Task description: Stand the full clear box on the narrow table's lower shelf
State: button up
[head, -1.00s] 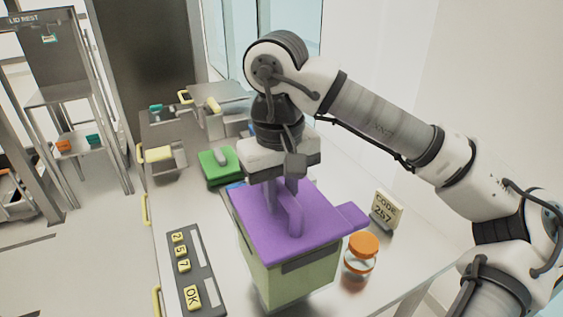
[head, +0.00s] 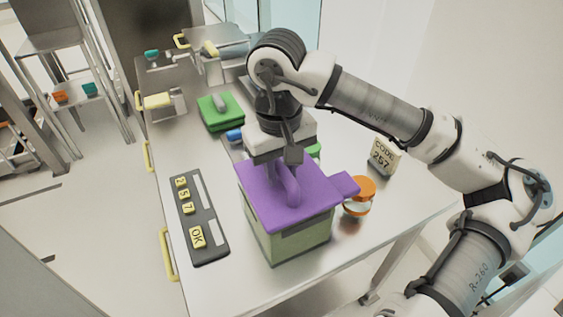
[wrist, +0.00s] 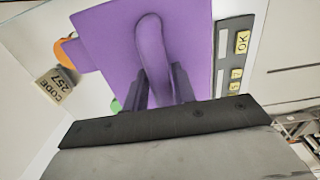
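A box with pale green walls (head: 272,243) stands at the near middle of the steel table, under a purple lid (head: 255,190) with a side tab. The lid hides its contents, and I cannot tell if the walls are clear. My gripper (head: 282,183) points down over the lid, its fingers on either side of the arched purple handle (wrist: 152,45). They look closed against it in the wrist view (wrist: 163,85). A tall narrow table (head: 55,43) stands at the far left; its lower shelf (head: 75,105) carries orange and teal items.
A keypad (head: 203,222) lies left of the box. An orange-lidded jar (head: 358,200) and a code sign (head: 383,155) stand to its right. A green block (head: 221,112) with a grey handle and yellow-handled trays (head: 165,107) are behind. Open floor (head: 100,220) lies left of the table.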

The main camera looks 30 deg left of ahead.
jog(key=shift+o, duration=1.4)
jog(key=shift+r, duration=0.1)
